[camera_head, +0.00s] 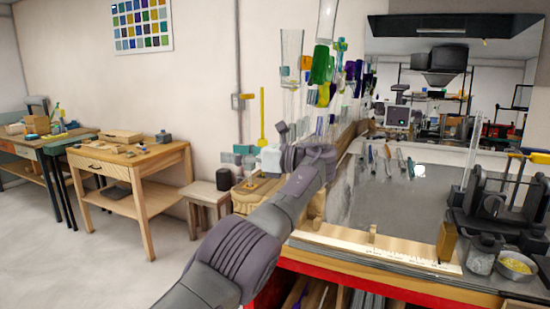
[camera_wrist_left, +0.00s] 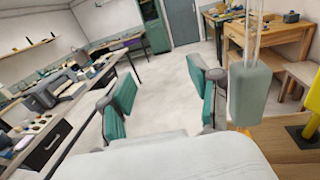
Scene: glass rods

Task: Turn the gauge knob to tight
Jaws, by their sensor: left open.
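No knob can be made out with certainty. A pale wooden strip with ruler marks (camera_head: 385,251) lies along the front of the workbench, with a small upright wooden piece (camera_head: 373,233) behind it and a brown block (camera_head: 446,241) at its right end. My left gripper (camera_head: 237,157) is beyond the bench's left side, in front of the wall, well away from the strip. In the left wrist view its teal-padded fingers (camera_wrist_left: 162,104) are spread apart with only floor showing between them. My right gripper is out of view.
Hanging glass pieces (camera_head: 322,65) stand close to my left wrist. A dark machine (camera_head: 497,196), a glass jar (camera_head: 482,254) and a bowl of yellow bits (camera_head: 517,264) crowd the bench's right end. The grey bench top (camera_head: 400,205) is mostly clear. A wooden table (camera_head: 130,160) stands left.

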